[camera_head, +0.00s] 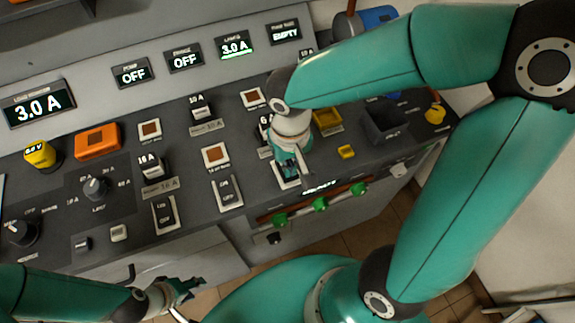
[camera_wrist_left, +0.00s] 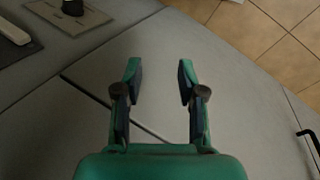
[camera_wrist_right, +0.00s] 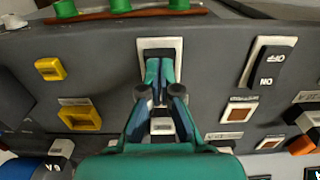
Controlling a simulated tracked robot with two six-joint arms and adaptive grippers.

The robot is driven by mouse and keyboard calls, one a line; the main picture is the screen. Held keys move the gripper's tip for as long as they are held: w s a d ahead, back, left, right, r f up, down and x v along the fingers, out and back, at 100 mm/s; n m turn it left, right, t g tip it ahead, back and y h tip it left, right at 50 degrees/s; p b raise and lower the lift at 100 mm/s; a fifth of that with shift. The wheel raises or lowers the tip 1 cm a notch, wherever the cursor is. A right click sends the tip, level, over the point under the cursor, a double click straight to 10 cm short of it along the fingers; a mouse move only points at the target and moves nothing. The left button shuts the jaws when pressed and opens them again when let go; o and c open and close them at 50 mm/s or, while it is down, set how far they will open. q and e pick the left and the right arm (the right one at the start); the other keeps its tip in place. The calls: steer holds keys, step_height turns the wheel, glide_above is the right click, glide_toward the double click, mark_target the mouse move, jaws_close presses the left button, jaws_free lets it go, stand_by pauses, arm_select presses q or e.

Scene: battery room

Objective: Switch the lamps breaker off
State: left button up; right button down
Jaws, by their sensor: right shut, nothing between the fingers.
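The lamps breaker (camera_head: 281,183) is a rocker switch in a pale frame on the sloped grey panel, mostly hidden by my right gripper (camera_head: 289,172) in the head view. In the right wrist view, the shut, empty right gripper (camera_wrist_right: 160,72) lies over the breaker's pale frame (camera_wrist_right: 178,45). I cannot tell whether the fingers touch the rocker, and its position is hidden. The lamps display (camera_head: 234,46) reads 3.0 A, underlined in green. My left gripper (camera_head: 190,289) is open and empty near the panel's front; its spread fingers also show in the left wrist view (camera_wrist_left: 158,80).
Two similar breakers (camera_head: 164,214) (camera_head: 228,193) stand to the left; their displays (camera_head: 132,72) (camera_head: 184,58) read OFF. The load monitor (camera_head: 38,104) reads 3.0 A. Green knobs (camera_head: 320,204) line the front edge. A yellow fuse holder (camera_head: 327,121) sits to the right.

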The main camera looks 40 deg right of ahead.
arm_select(q)
steer(key=shift+f+b, duration=0.5)
steer(key=shift+f, duration=0.05)
arm_select(e)
steer(key=shift+f, duration=0.6)
arm_select(q)
steer(key=shift+r+p, duration=2.75)
arm_select(e)
steer(key=shift+r, duration=3.55)
